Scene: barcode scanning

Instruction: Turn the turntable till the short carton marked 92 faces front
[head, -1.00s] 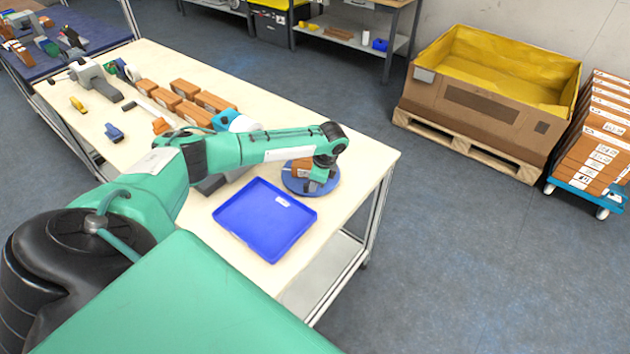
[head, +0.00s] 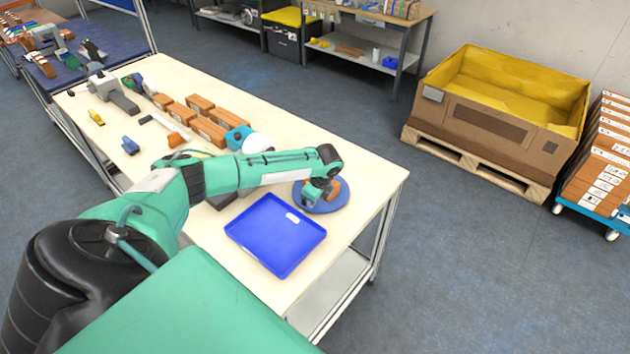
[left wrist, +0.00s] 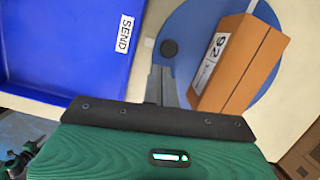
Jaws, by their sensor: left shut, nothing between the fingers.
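The round blue turntable (head: 338,203) lies flat near the table's right end. In the left wrist view the turntable (left wrist: 185,25) carries a short brown carton (left wrist: 252,60) with a white label marked 92 on its left side. The carton shows partly behind my wrist in the head view (head: 335,188). A round black knob (left wrist: 169,48) stands on the turntable near its left edge. My left gripper (left wrist: 163,72) is shut and empty, its fingertips close beside the knob and left of the carton. Whether they touch the knob I cannot tell. My right gripper is out of view.
A blue tray (head: 243,241) lies just left of the turntable, with a SEND label (left wrist: 124,33) inside. Several brown cartons (head: 208,130) stand farther back on the table (head: 340,150). A white-and-blue object (head: 258,143) stands behind my forearm. The table's right edge is near the turntable.

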